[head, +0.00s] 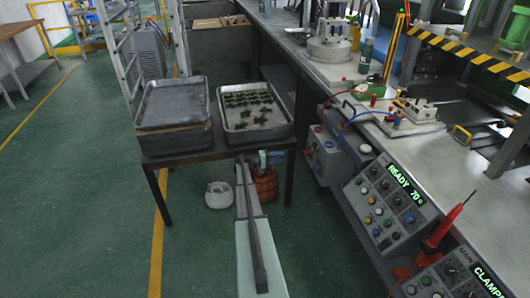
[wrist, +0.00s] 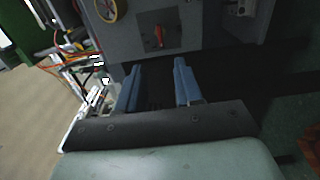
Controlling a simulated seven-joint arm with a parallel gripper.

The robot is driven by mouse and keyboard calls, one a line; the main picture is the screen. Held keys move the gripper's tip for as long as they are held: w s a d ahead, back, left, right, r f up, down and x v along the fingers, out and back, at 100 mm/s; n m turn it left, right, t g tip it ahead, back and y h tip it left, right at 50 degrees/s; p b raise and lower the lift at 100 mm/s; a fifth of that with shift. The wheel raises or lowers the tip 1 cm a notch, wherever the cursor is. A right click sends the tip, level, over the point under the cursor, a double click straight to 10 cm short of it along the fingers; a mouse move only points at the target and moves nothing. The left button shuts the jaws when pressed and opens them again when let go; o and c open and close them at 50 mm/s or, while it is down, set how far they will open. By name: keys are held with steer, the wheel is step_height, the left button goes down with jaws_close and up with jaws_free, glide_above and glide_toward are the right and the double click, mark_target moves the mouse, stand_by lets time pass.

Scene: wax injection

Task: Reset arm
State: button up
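My gripper (wrist: 157,66) shows in the wrist view with its two blue fingers spread well apart. Nothing is held between them. Beyond the fingertips stands a grey panel (wrist: 190,38) with a red-orange knob and a yellow ring. In the head view my arm reaches up from the bottom middle toward the front edge of the small table. I cannot clearly make out the fingers there.
The dark table (head: 222,153) bears a stack of trays (head: 174,103) and a tray with green pieces (head: 258,132). A white container (head: 219,195) and orange bucket (head: 266,186) sit beneath. A workbench with control panels (head: 393,203) stands right. Floor is clear at left.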

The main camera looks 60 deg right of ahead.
steer(key=shift+n, duration=0.3)
steer(key=s+a+f+t+y, duration=0.35)
steer(key=a+f, duration=0.25)
steer(key=a, duration=0.3)
steer(key=s+a+f+t+y, duration=0.25)
steer(key=a+f+y, duration=0.3)
steer(key=a, duration=0.45)
steer(key=s+a+f+n+t+y, duration=0.1)
steer(key=a+f+y, duration=0.1)
steer(key=a, duration=1.1)
steer(key=s+a+f+t+y, duration=0.1)
steer(key=a+f, duration=0.2)
steer(key=a, duration=0.9)
steer(key=s+a+n, duration=0.2)
steer(key=s+a, duration=0.4)
steer(key=a, duration=0.8)
steer(key=s+a+n+g, duration=0.1)
steer(key=s+a, duration=0.4)
steer(key=a, duration=0.8)
steer(key=s+a+n+g, duration=0.1)
steer(key=s+a+n, duration=0.3)
steer(key=a, duration=1)
steer(key=shift+s+a+r+y, duration=0.3)
steer(key=shift+s+y, duration=0.1)
steer(key=shift+s, duration=0.95)
